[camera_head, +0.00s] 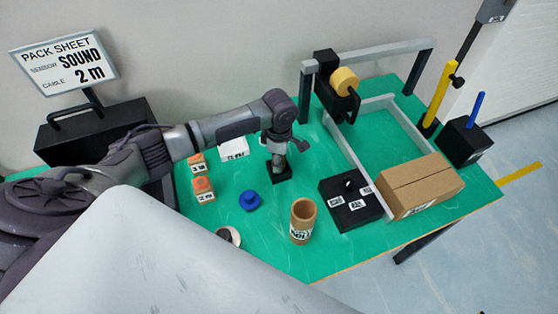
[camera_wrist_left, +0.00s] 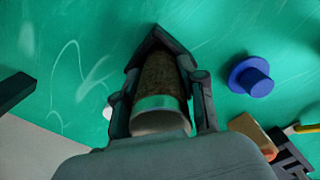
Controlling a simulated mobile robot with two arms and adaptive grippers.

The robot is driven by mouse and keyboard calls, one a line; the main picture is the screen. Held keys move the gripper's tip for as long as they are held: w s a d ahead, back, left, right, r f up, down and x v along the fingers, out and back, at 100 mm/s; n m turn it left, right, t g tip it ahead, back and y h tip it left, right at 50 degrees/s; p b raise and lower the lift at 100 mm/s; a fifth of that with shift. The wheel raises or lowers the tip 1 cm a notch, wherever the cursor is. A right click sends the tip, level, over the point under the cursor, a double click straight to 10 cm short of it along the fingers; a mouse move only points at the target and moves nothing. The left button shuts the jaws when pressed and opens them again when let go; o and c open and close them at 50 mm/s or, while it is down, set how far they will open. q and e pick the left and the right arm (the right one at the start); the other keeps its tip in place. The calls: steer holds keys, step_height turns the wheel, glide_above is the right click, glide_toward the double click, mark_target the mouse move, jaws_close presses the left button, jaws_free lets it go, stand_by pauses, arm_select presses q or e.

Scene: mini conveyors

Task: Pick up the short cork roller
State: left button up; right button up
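The short cork roller (camera_wrist_left: 158,80) stands between the two fingers of my left gripper (camera_wrist_left: 162,98) in the left wrist view. It is brown cork with a green band and a pale near end. A dark base lies beyond its far end. In the head view, my left gripper (camera_head: 279,147) is over the roller at a small black base (camera_head: 280,174) on the green table. The fingers are on either side of the roller, very close to it. I cannot tell whether they press on it. My right gripper is not in view.
A tan tube (camera_head: 302,222), a blue knob (camera_head: 249,200) and orange blocks (camera_head: 203,188) stand nearby on the green table (camera_head: 268,242). A black box (camera_head: 345,213) and a cardboard box (camera_head: 420,184) are to the right. A grey frame (camera_head: 352,157) stands behind.

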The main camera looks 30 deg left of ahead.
arm_select(q)
jaws_close()
steer(key=shift+r, duration=0.1)
